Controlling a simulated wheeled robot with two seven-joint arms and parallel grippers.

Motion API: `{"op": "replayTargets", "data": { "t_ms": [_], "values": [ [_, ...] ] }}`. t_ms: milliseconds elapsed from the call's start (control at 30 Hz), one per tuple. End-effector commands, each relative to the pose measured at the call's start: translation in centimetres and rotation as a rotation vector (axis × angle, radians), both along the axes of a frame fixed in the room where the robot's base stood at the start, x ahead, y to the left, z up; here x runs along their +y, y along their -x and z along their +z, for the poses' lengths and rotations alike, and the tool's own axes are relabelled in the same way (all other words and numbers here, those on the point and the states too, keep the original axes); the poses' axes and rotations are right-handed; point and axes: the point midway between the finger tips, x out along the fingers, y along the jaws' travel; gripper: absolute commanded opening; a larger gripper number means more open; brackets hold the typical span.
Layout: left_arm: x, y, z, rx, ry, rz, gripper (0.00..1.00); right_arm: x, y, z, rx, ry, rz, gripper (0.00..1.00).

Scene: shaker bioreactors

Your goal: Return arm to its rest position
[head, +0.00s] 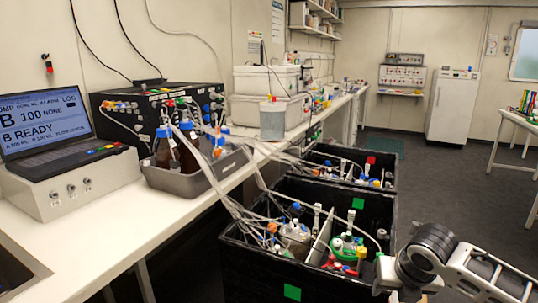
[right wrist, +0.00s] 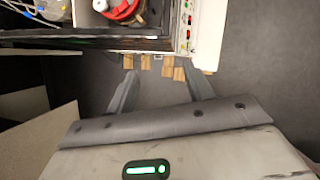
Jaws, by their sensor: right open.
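My right arm (head: 440,262) reaches in at the lower right of the head view, beside the near black shaker box. My right gripper (right wrist: 163,88) shows in the right wrist view with its two dark fingers spread apart. The near black box (head: 250,262) holds bottles with tubing, one with a green cap (head: 347,243). My left arm and gripper are not in view.
A long white bench (head: 110,240) runs along the left with a laptop (head: 45,100), a grey tray (head: 180,182) of brown bottles and a black pump unit (head: 120,105). Tubes hang from bench to boxes. A second black box (head: 390,160) stands behind. Floor (head: 450,190) at right is clear.

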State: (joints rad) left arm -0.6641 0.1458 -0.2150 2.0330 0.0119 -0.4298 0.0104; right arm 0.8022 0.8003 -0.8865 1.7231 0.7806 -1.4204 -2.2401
Motion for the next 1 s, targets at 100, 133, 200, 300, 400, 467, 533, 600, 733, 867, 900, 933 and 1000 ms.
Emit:
{"op": "replayTargets", "data": {
  "t_ms": [100, 133, 200, 300, 400, 467, 533, 600, 733, 867, 900, 933, 1000],
  "values": [
    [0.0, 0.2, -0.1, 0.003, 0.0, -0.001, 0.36, 2.3, 0.7, -2.0, -0.015, -0.098, -0.072, 0.52],
    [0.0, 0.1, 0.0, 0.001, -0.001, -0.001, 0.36, 2.9, 0.9, -2.5, -0.02, -0.125, -0.094, 0.52],
    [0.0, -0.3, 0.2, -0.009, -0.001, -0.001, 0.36, 4.2, 1.3, -3.5, -0.03, -0.192, -0.149, 0.52],
    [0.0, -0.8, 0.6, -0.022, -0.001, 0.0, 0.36, 6.2, 2.2, -5.1, -0.038, -0.301, -0.241, 0.52],
    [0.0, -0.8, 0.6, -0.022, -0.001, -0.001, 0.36, 8.4, 3.3, -6.8, -0.04, -0.429, -0.356, 0.52],
    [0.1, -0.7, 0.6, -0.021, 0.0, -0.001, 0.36, 9.7, 4.2, -7.8, -0.035, -0.521, -0.442, 0.52],
    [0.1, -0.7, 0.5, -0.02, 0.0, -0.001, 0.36, 11.5, 5.6, -9.1, -0.023, -0.65, -0.568, 0.52],
    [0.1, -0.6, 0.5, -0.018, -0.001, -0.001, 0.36, 13.3, 7.3, -10.4, 0.001, -0.808, -0.735, 0.52],
    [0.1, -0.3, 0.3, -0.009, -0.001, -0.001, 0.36, 15.3, 11.2, -12.5, 0.064, -1.134, -1.136, 0.52],
    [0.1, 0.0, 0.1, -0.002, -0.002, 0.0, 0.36, 15.0, 15.2, -13.9, 0.119, -1.415, -1.551, 0.52],
    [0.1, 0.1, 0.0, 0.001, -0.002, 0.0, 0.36, 14.5, 16.4, -14.3, 0.13, -1.488, -1.666, 0.52],
    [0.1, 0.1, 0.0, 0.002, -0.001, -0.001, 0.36, 14.1, 17.2, -14.5, 0.136, -1.537, -1.745, 0.52],
    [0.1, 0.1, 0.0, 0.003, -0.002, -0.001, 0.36, 13.2, 19.0, -14.9, 0.143, -1.633, -1.902, 0.52]
  ]
}}
